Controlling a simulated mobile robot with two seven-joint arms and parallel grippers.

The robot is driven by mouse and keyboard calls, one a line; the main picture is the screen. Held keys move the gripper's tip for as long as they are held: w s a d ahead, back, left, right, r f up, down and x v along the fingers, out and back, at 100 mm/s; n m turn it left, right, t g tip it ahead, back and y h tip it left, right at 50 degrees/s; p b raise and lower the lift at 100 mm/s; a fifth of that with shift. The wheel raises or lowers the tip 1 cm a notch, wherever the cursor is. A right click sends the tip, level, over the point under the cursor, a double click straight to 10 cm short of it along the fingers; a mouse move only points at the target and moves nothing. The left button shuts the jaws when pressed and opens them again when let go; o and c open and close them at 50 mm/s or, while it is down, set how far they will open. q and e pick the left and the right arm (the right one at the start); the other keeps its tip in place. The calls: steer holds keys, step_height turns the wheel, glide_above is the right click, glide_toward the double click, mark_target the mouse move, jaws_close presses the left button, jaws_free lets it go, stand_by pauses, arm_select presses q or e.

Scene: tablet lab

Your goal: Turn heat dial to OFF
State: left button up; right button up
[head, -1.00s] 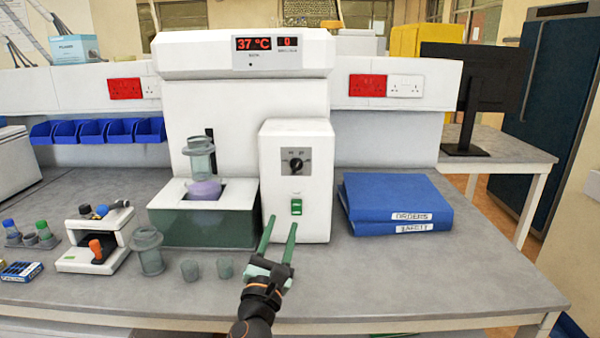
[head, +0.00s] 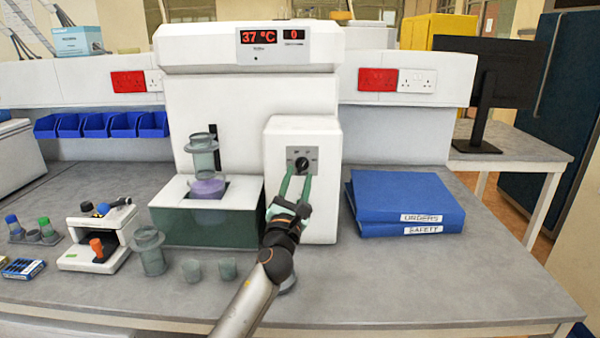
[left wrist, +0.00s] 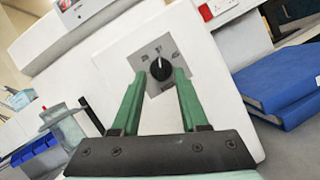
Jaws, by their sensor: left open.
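The heat dial (head: 302,165) is a black knob on a grey plate on the front of the white machine's control box (head: 318,140). It also shows in the left wrist view (left wrist: 161,69), just beyond my fingertips, its white pointer roughly upright. The plate's lettering is too small to read. The red display (head: 260,38) reads 37 °C. My left gripper (head: 297,181) is open, with its green fingers pointing at the dial, one on either side of it in the picture. I cannot tell whether they touch it. The gripper hides the green switch. My right gripper is not in view.
A bath (head: 206,228) with a glass vessel (head: 204,160) of purple liquid stands left of the control box. Blue binders (head: 400,200) lie to its right. Small beakers (head: 228,268) and a jar (head: 150,252) stand at front left. The front right bench is clear.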

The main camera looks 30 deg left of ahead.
arm_select(q)
steer(key=shift+x, duration=1)
jaws_close()
